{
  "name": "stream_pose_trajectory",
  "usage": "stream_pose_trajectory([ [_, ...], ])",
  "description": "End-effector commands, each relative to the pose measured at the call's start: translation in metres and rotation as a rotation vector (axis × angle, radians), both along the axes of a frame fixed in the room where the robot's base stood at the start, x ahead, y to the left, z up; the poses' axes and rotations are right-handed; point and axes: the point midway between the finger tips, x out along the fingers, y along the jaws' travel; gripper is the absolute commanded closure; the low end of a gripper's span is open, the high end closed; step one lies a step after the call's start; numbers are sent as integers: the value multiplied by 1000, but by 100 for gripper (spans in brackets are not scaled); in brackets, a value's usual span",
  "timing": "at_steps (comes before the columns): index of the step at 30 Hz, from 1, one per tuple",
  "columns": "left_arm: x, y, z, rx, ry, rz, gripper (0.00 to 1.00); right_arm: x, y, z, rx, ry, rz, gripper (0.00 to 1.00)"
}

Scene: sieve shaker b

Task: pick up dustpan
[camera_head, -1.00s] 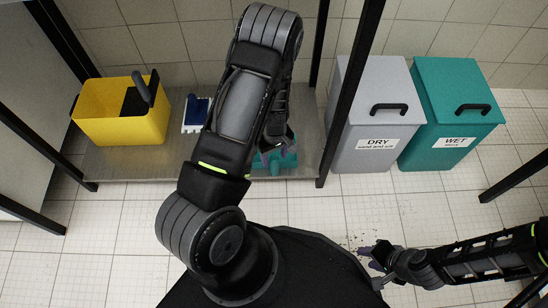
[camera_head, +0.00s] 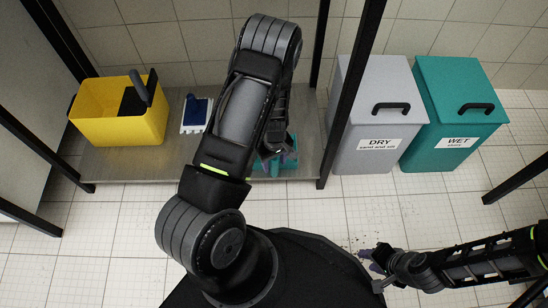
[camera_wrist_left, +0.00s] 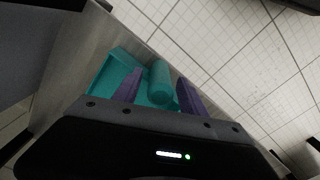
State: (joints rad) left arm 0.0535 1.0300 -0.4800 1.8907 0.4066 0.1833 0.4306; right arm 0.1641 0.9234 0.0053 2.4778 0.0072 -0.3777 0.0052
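The teal dustpan (camera_head: 260,168) lies on the grey lower shelf (camera_head: 215,170) near its front edge, partly hidden by my left arm in the head view. In the left wrist view, the dustpan's pan (camera_wrist_left: 113,72) is on the left and its rounded teal handle (camera_wrist_left: 160,82) stands between my purple fingers. My left gripper (camera_head: 278,157) is at the dustpan. Its fingers are apart, one on each side of the handle, with a visible gap on the left side. My right gripper (camera_head: 371,262) is low over the floor at the right, away from the dustpan.
A yellow bucket (camera_head: 120,130) and a blue-and-white brush (camera_head: 195,115) stand on the shelf to the left. Grey DRY (camera_head: 378,120) and teal WET (camera_head: 455,110) bins stand at the right. Dark shelf posts frame the shelf. Dark debris (camera_head: 355,243) lies near my right gripper.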

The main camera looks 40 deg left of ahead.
Motion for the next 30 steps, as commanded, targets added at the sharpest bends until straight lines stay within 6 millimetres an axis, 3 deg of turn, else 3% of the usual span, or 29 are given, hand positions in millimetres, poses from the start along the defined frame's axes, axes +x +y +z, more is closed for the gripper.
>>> stream_pose_trajectory([
  [17, 0, 0, 0, 0, 0, 0, 99, 0, 0, 0, 0, 0, 0, 64],
  [30, 0, 0, 0, 0, 0, 0, 100, 0, 0, 0, 0, 0, 0, 64],
])
